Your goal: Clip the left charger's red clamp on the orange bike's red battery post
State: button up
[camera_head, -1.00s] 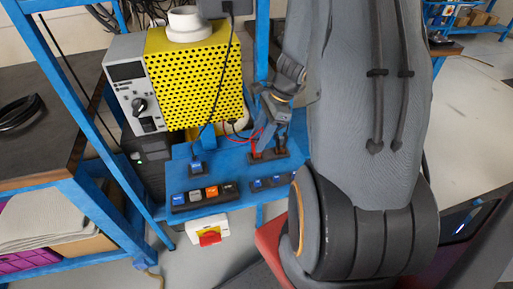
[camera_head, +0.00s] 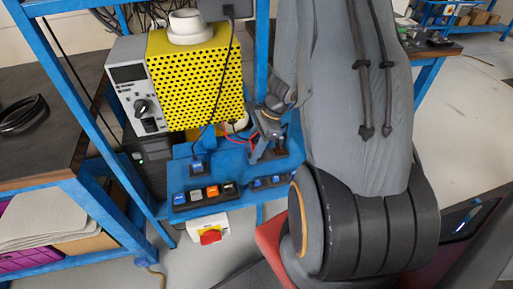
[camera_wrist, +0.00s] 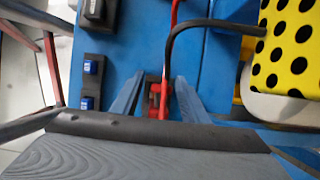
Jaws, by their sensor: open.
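The red clamp (camera_wrist: 154,92) sits low on the blue bench between my two fingers in the wrist view, with a red cable running up from it. My gripper (camera_wrist: 158,84) is open, with one finger on each side of the clamp. I cannot tell whether the fingers touch it. In the head view my gripper (camera_head: 267,153) reaches down to the bench, and the clamp is mostly hidden behind it. A yellow perforated box (camera_head: 195,85) with a grey dial panel (camera_head: 140,90) stands behind; I cannot tell if it is the left charger. The orange bike and its battery post are not clearly visible.
A blue bench (camera_head: 235,172) carries switch blocks (camera_head: 205,195) in front of my gripper. A red and white switch (camera_head: 209,236) hangs below its edge. Blue frame posts (camera_head: 75,95) rise at the left. A black cable crosses above the bench in the wrist view.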

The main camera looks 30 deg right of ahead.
grip_shut()
jog(key=shift+r, duration=0.15)
dwell(0.4)
